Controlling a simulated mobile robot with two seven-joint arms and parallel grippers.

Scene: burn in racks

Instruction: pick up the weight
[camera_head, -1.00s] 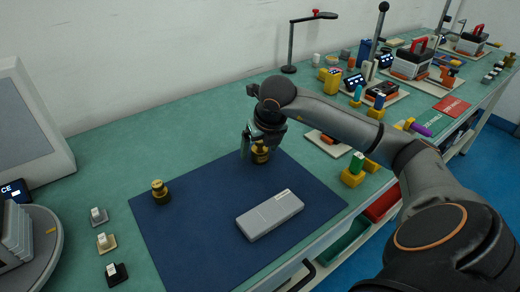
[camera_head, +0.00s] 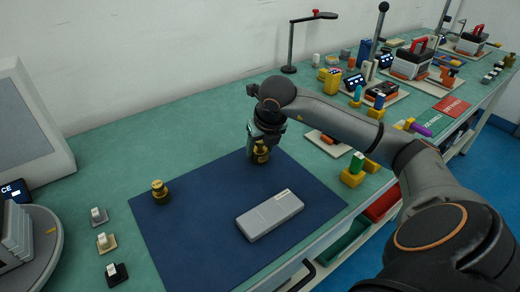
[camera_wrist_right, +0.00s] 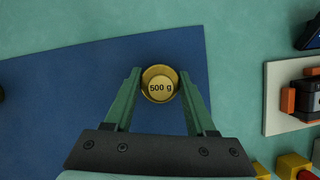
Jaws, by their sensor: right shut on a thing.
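A brass weight (camera_head: 261,153) stands at the far edge of the blue mat (camera_head: 190,241) in the head view. In the right wrist view the weight (camera_wrist_right: 160,84) shows from above, marked "500 g". My right gripper (camera_head: 257,144) is at this weight, and its two green fingers (camera_wrist_right: 159,90) lie on either side of it, shut on it. A second brass weight (camera_head: 160,191) stands at the left edge of the mat, apart from the gripper. My left gripper is not in view.
A grey flat box (camera_head: 270,215) lies on the mat. Three small switch-like blocks (camera_head: 103,241) stand at the left. A yellow block with a green top (camera_head: 354,171) stands to the right. A thin stand (camera_head: 290,50) rises behind. The mat's front left is clear.

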